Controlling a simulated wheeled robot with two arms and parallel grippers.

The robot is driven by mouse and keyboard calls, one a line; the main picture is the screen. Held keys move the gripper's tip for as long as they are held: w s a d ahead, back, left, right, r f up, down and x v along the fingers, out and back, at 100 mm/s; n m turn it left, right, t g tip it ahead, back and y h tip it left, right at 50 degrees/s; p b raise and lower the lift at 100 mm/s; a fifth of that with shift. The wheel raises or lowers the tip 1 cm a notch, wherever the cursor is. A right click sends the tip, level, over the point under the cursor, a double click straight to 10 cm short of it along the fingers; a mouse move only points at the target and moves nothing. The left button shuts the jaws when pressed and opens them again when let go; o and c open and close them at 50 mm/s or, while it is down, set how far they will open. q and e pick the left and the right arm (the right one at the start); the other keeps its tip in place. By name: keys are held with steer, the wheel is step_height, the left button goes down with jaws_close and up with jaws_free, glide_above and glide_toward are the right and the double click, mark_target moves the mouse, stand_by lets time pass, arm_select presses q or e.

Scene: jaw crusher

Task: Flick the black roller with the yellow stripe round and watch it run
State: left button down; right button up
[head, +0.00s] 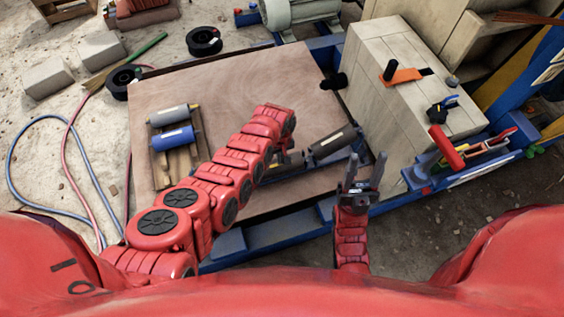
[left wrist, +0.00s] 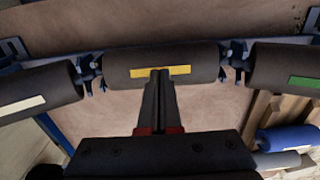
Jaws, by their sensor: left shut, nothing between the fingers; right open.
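The black roller with the yellow stripe (left wrist: 190,57) sits in the middle of a row of three in the left wrist view. My left gripper (left wrist: 160,73) is shut and empty. Its fingertips overlap the lower edge of the yellow stripe; I cannot tell whether they touch. In the head view my left arm hides this roller, and the left gripper (head: 290,160) shows only partly. My right gripper (head: 368,168) is open and empty, to the right of the rollers.
A white-striped roller (left wrist: 40,90) and a green-striped roller (left wrist: 290,66) flank the middle one. A blue roller (head: 173,138) and a grey roller (head: 173,115) lie on a wooden pallet (head: 183,163). A stone-coloured block (head: 400,110) stands right, with tools in a blue tray (head: 475,165).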

arm_select(q)
steer(key=shift+s+d+f+p, duration=0.25)
steer(key=shift+s+p, duration=0.15)
steer(key=shift+s, duration=0.4)
steer(key=shift+s+d+f+p, duration=0.25)
steer(key=shift+s+p, duration=0.2)
steer(key=shift+s, duration=0.4)
steer(key=shift+s+d+f+p, duration=0.2)
steer(key=shift+s+d+p, duration=0.15)
steer(key=shift+s, duration=0.45)
